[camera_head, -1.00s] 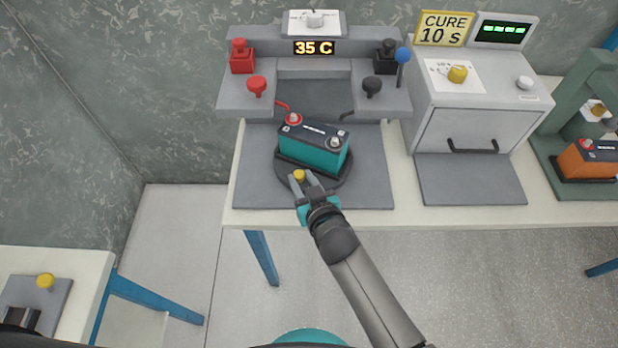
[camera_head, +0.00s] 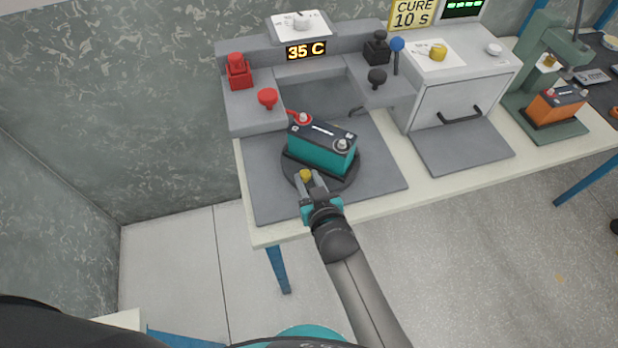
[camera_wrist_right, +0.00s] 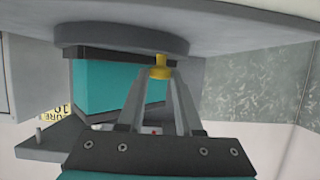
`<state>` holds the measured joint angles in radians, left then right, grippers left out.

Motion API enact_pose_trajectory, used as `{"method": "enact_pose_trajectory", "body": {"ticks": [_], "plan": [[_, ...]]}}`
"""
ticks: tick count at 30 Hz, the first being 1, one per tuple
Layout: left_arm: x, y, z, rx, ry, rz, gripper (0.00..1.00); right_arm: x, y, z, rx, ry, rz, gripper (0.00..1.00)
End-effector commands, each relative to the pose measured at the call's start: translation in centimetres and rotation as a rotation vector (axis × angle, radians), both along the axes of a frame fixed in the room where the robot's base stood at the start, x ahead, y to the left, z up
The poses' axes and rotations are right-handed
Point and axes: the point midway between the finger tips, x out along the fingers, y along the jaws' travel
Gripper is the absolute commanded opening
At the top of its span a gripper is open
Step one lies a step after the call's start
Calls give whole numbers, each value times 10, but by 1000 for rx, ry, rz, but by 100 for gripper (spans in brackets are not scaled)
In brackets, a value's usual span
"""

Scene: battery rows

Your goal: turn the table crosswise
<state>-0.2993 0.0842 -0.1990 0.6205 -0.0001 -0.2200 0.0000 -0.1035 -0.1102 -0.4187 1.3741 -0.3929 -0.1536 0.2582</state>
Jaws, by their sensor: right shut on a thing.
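The round dark turntable (camera_head: 291,172) sits on a grey mat on the bench. A teal battery (camera_head: 318,151) with a dark top stands on it, lying at a slant, with a red-ringed terminal at its left end and a grey one at its right end. A yellow knob (camera_head: 305,175) stands at the turntable's front-left edge. My right gripper (camera_head: 306,182) is shut on this knob, which shows between the fingertips in the right wrist view (camera_wrist_right: 160,68). The battery shows behind the fingers there (camera_wrist_right: 104,92). My left gripper is not in view.
Behind the turntable is a grey station with a 35 C display (camera_head: 306,51), red posts and black posts. A grey oven (camera_head: 447,105) stands to the right. An orange battery (camera_head: 557,104) sits in a green press farther right. Bare mat surrounds the turntable.

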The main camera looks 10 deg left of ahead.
Motion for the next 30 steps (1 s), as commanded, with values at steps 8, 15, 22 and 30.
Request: {"method": "enact_pose_trajectory", "body": {"ticks": [8,15,22,30], "plan": [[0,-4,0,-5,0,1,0,0,2,0,2,0,2,0],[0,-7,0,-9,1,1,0,0,2,0,3,-1,2,35],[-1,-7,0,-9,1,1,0,0,1,0,2,0,1,61],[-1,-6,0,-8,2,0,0,0,1,0,1,-1,1,64]]}}
